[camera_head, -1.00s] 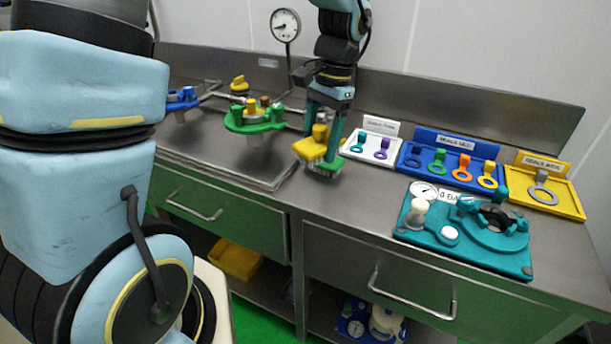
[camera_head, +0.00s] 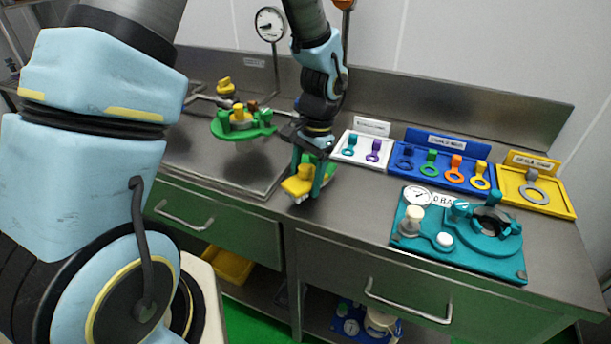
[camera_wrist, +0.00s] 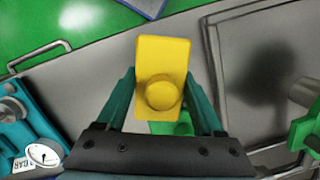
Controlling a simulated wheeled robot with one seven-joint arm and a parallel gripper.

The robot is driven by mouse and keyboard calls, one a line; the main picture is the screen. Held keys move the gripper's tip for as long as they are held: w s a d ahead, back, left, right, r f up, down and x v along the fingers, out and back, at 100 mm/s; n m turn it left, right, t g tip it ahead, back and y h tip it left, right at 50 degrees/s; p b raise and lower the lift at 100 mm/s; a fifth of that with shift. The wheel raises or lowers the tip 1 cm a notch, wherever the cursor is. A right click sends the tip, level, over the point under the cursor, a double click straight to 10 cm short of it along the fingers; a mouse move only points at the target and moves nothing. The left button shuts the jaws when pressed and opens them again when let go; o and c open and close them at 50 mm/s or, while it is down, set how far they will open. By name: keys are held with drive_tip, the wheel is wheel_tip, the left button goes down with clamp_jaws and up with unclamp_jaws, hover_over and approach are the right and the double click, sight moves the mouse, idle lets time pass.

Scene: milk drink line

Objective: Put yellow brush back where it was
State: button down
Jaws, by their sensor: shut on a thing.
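The yellow brush (camera_head: 297,187) has a blocky yellow body with a round knob, and green shows beneath it. My gripper (camera_head: 313,176) is shut on it, near the counter's front edge and just right of the sink area. In the wrist view the brush (camera_wrist: 163,57) sits between the two teal fingers, its knob toward the camera. Whether its underside touches the counter is hidden. The brush's former place is not clearly marked in these views.
The sunken sink area (camera_head: 215,165) holds a green fixture (camera_head: 246,125), with another yellow piece (camera_head: 225,86) behind it. To the right are a white tray (camera_head: 375,139), a blue tray (camera_head: 431,140), a yellow tray (camera_head: 566,201) and a teal gauge board (camera_head: 460,260). Bare counter (camera_head: 355,205) lies between.

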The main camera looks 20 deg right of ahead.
sight(313, 174)
drive_tip(key=shift+f+b, duration=0.3)
drive_tip(key=shift+f, duration=0.15)
drive_tip(key=shift+f, duration=0.2)
unclamp_jaws()
wheel_tip(313, 174, up, 13)
drive_tip(key=d+b, duration=0.2)
drive_tip(key=a+f+n, duration=0.1)
drive_tip(key=a+n, duration=0.3)
drive_tip(key=a, duration=0.5)
drive_tip(key=a+f+n+t+h, duration=0.1)
drive_tip(key=a+n, duration=0.3)
drive_tip(key=a, duration=0.5)
drive_tip(key=w+a+f+n+t+h, duration=0.1)
drive_tip(key=a+n, duration=0.2)
drive_tip(key=a, duration=0.6)
drive_tip(key=shift+a+n, duration=0.25)
drive_tip(key=shift+n, duration=0.15)
